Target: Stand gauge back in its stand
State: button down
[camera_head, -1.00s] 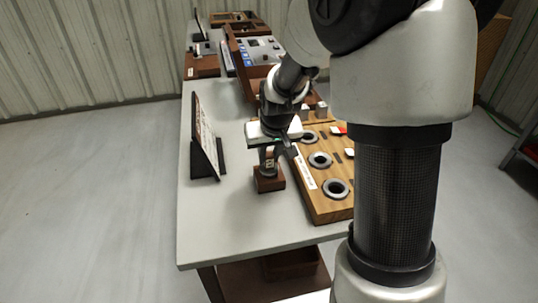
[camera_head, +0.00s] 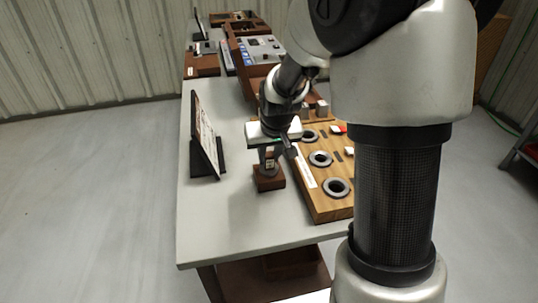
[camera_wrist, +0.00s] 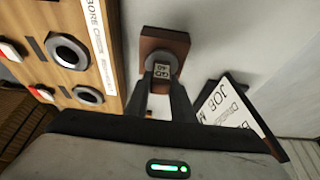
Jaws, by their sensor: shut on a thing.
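My gripper (camera_head: 269,150) is shut on the gauge (camera_head: 270,159), a small grey piece with a pale lettered label. The gauge also shows in the wrist view (camera_wrist: 161,70), between my fingertips (camera_wrist: 163,84). The stand, a small dark brown block (camera_head: 268,183), is on the grey table directly below the gauge. In the wrist view the stand (camera_wrist: 178,36) lies just past the round grey gauge body. The gauge's lower end meets or overlaps the stand in both views. I cannot tell how deep it sits in it.
A wooden board (camera_head: 335,207) with several dark ring sockets lies close to the right of the stand. A tilted job card on a black holder (camera_head: 207,140) stands to the left. Brown trays and a grey device (camera_head: 262,50) are farther back. The table's front (camera_head: 235,240) is clear.

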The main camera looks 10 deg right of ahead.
jog(key=shift+f, duration=0.3)
jog(key=c, duration=1)
grip_release()
jog(key=shift+c, duration=0.2)
jog(key=shift+r+p, duration=3.05)
jog(key=shift+r, duration=1.45)
